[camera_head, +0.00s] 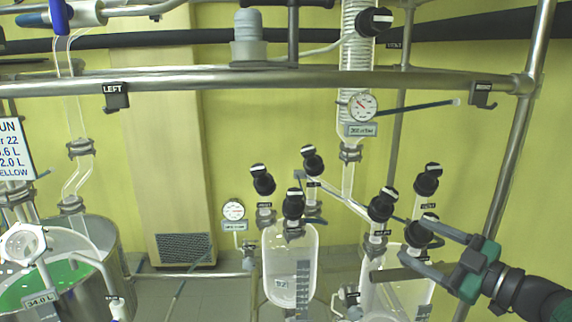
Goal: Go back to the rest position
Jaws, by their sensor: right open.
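My right gripper (412,243) comes in from the lower right, with a green body and grey fingers. It is open, its two fingers spread apart and reaching left among the black valve knobs. A black knob with a white stripe (421,231) is close to the upper finger; I cannot tell whether they touch. Another knob (383,204) stands just above and left of the fingertips. A glass vessel (405,297) lies below the gripper, partly hidden by it. My left gripper is not in view.
A clear glass vessel (290,265) with black knobs stands at the centre. A steel rail (230,82) crosses the upper view, with an upright pole (515,140) near my right arm. A steel pot with green contents (100,245) is at lower left. Gauges hang at the reactors.

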